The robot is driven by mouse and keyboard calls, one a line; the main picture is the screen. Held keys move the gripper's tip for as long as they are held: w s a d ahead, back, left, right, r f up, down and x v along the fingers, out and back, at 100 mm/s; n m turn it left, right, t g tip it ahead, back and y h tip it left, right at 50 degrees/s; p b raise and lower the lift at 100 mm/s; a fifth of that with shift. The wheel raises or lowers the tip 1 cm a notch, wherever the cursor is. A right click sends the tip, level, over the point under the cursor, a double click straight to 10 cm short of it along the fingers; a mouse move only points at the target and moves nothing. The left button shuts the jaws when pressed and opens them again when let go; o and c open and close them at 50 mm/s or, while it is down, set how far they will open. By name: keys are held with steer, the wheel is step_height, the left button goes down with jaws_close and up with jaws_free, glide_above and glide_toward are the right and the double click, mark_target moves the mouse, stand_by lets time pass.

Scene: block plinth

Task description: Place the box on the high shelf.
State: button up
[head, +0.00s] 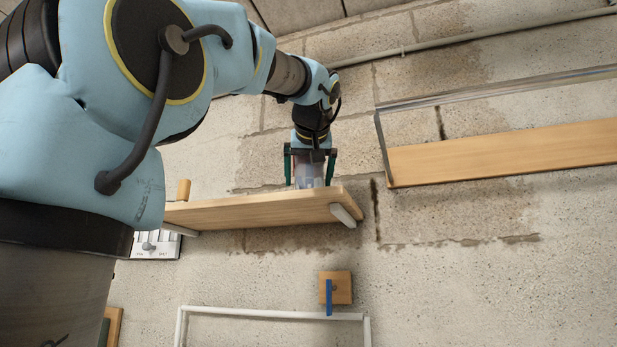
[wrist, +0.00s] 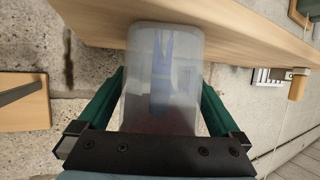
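The box (head: 309,176) is a small translucent container with something bluish showing through it. My gripper (head: 309,168) has green fingers on both sides of it, and their tips meet its sides. In the wrist view the box (wrist: 165,95) fills the space between the fingers, and its far end overlaps the wooden shelf (wrist: 235,35). In the head view this wooden shelf (head: 255,208) is seen from below, with the box at its right part, just above its edge. I cannot tell whether the box rests on the board.
Another wooden shelf (head: 500,153) with a metal rail (head: 500,87) is on the wall at right. A small wooden block (head: 183,190) stands at the first shelf's left end. Below are a switch panel (head: 155,245), a wooden hook plate (head: 340,287) and a white frame (head: 270,314).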

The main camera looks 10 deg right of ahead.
steer(key=b+v, duration=0.2)
steer(key=v, duration=1)
steer(key=shift+r, duration=0.15)
stand_by(0.3)
